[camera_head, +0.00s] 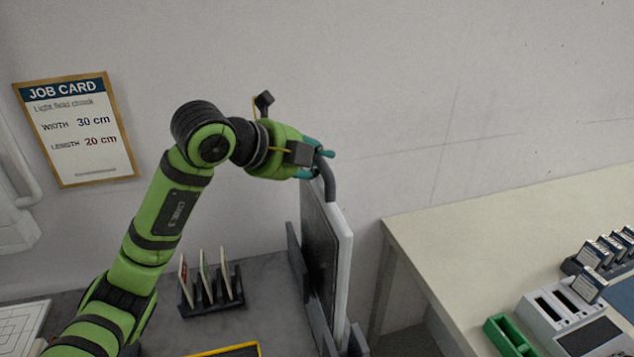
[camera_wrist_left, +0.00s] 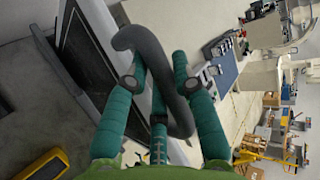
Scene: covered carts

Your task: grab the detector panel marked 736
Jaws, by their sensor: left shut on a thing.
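A thin upright panel (camera_head: 319,250) with a dark face and pale edge stands in a dark slotted holder (camera_head: 297,262) at the middle of the head view. A grey curved handle (camera_head: 329,182) rises from its top. No number on the panel is readable. My left gripper (camera_head: 321,164) is shut on the handle. In the left wrist view its teal fingers (camera_wrist_left: 162,84) lie on both sides of the handle (camera_wrist_left: 152,52), with the panel (camera_wrist_left: 93,62) beyond to the left. My right gripper is not in view.
A small black rack (camera_head: 211,293) holds several thin plates on the dark surface, left of the panel. A pale table (camera_head: 450,235) stands to the right with a green tray (camera_head: 508,337) and devices. A job card (camera_head: 76,130) hangs on the wall.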

